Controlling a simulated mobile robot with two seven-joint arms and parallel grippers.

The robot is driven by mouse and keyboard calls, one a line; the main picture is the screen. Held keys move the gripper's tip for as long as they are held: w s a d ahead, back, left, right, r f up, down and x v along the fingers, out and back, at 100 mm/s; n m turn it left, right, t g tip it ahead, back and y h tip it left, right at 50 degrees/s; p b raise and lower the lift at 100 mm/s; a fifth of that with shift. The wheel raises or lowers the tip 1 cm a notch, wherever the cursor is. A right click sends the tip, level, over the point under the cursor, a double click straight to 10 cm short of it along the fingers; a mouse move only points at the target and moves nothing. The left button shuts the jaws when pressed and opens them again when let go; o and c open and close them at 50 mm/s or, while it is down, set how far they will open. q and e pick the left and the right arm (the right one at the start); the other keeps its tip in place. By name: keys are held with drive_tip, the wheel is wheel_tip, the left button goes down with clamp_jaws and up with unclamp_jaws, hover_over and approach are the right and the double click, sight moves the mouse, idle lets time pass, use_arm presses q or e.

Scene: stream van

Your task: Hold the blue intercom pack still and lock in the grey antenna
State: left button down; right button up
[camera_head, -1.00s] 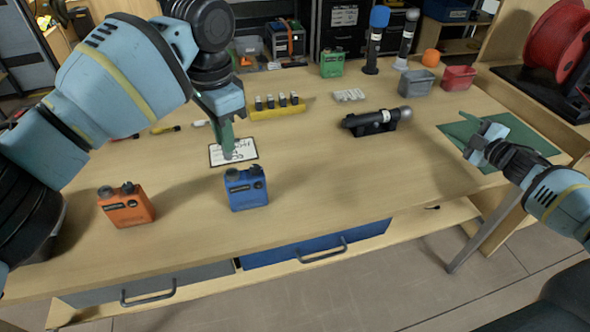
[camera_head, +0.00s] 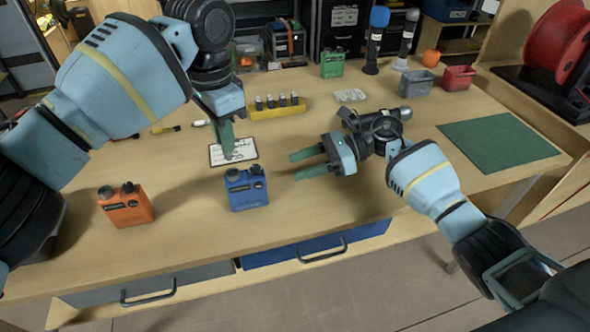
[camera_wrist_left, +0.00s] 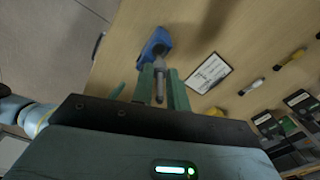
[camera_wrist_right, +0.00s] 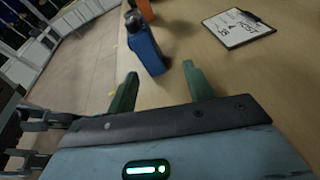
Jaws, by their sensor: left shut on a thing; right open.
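The blue intercom pack (camera_head: 246,190) stands upright near the front of the table. It also shows in the left wrist view (camera_wrist_left: 155,43) and the right wrist view (camera_wrist_right: 146,50). My left gripper (camera_head: 229,143) points down above and behind the pack, shut on the grey antenna (camera_wrist_left: 160,77). The antenna looks apart from the pack; in the head view the fingers mostly hide it. My right gripper (camera_head: 295,166) is open and empty to the right of the pack, its fingers pointing left towards it without touching.
An orange pack (camera_head: 127,206) stands to the left and a green pack (camera_head: 331,65) at the back. A lettered card (camera_head: 247,153) lies behind the blue pack. A yellow rack (camera_head: 280,112) stands further back. The dark green mat (camera_head: 500,143) at right is bare.

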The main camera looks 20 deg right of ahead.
sight(254, 190)
drive_tip(key=a+n, duration=0.1)
drive_tip(key=s+a+n+g, duration=0.1)
drive_tip(key=shift+s+a+f+n+g+h, duration=0.1)
drive_tip(key=shift+a+f+n+g+h, duration=0.1)
drive_tip(key=shift+n+g+h, duration=0.15)
drive_tip(key=shift+a, duration=0.15)
drive_tip(key=shift+x, duration=4.85)
drive_tip(key=shift+f, duration=0.15)
drive_tip(key=shift+c, duration=0.3)
drive_tip(key=c, duration=0.9)
use_arm(q)
drive_tip(key=shift+f, duration=1.15)
use_arm(e)
drive_tip(key=shift+o, duration=0.2)
